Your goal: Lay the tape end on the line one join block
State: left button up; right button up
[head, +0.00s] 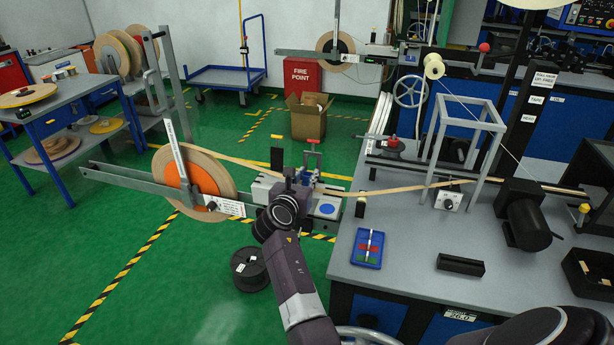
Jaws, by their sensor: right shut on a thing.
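A large tape reel (213,172) with an orange centre hangs on a grey arm at the left. More tan tape (400,188) leaves the block's right side and crosses the bench. My right gripper (291,178) is at the block, in front of its middle. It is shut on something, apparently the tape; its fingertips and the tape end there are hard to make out. My left gripper is not in view.
A grey bench (400,243) fills the right, with a metal frame (467,130), a blue tray (369,248) and a black motor (527,222). A black spool (249,268) lies on the green floor below the block. A cardboard box (309,117) stands behind.

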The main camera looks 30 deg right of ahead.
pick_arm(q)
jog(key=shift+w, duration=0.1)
pick_arm(e)
jog(key=shift+f, duration=0.6)
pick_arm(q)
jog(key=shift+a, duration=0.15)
pick_arm(e)
jog(key=o, duration=1.1)
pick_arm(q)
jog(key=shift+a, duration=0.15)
pick_arm(e)
jog(key=shift+r, duration=0.1)
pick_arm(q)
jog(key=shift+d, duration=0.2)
pick_arm(e)
notch_tip(320, 180, up, 10)
jog(key=shift+f, duration=0.1)
jog(key=shift+f, duration=0.1)
